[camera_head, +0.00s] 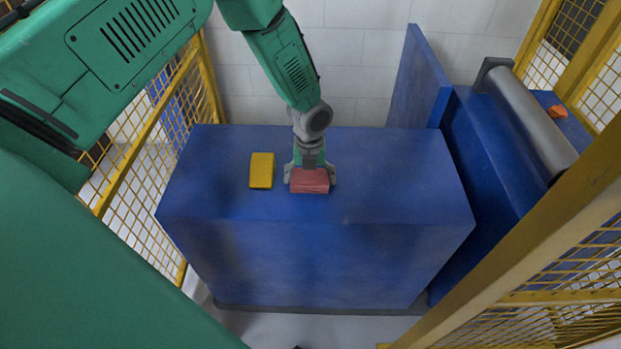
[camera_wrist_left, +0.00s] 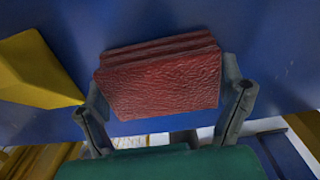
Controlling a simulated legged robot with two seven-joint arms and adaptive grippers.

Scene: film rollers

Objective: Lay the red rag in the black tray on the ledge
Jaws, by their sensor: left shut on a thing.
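The red rag (camera_head: 310,181) is a folded, block-like piece on top of the blue cabinet, near the middle of its top. My left gripper (camera_head: 310,174) is over it, with one finger on each side, shut on it. In the left wrist view the rag (camera_wrist_left: 160,80) sits between the two fingers (camera_wrist_left: 165,112), and its folded layers show. I cannot tell whether the rag touches the surface or is slightly raised. No black tray can be made out in these views. My right gripper is not in view.
A yellow folded cloth-like block (camera_head: 262,171) lies just left of the rag on the blue cabinet (camera_head: 400,190). An upright blue panel (camera_head: 418,80) and a grey roller (camera_head: 530,120) stand to the right. An orange item (camera_head: 557,111) lies beyond the roller. Yellow mesh fencing (camera_head: 135,180) flanks both sides.

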